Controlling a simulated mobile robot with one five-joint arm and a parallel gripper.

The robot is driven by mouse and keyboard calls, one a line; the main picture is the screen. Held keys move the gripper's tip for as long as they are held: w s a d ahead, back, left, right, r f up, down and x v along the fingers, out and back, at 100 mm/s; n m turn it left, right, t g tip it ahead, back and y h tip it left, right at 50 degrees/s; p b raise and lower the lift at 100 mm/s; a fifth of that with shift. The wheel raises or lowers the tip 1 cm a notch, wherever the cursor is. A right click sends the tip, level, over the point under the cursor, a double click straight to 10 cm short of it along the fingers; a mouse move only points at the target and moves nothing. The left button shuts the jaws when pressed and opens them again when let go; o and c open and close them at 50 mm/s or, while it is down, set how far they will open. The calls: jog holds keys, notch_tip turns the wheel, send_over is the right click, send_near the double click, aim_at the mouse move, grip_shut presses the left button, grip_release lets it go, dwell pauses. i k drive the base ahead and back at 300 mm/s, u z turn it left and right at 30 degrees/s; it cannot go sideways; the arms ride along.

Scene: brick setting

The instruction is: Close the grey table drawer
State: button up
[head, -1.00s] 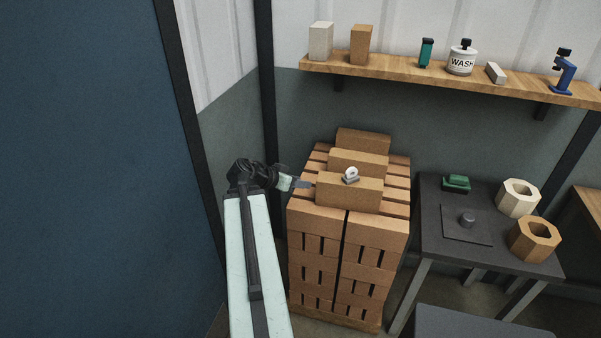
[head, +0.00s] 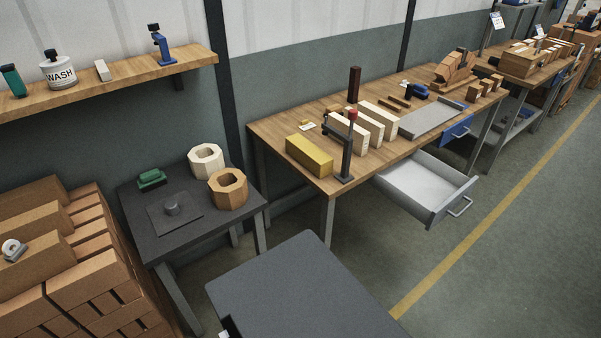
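The grey table drawer (head: 428,190) is pulled out from under the front of the wooden workbench (head: 284,127). Its inside looks empty. Its front panel carries a bar handle (head: 461,206) that faces the aisle at the right. My gripper is outside the head view now, so its state and its place relative to the drawer do not show.
A blue drawer (head: 457,131) sits farther along the same bench. A dark table (head: 139,209) with two hollow blocks and a brick stack (head: 75,272) stand at left. Open floor (head: 480,260) with a yellow line (head: 480,230) lies in front of the drawer.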

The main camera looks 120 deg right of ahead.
aim_at(426, 187)
jog(key=k, duration=0.95)
jog(key=z, duration=3.4)
jog(key=k, duration=1.15)
jog(key=z, duration=0.7)
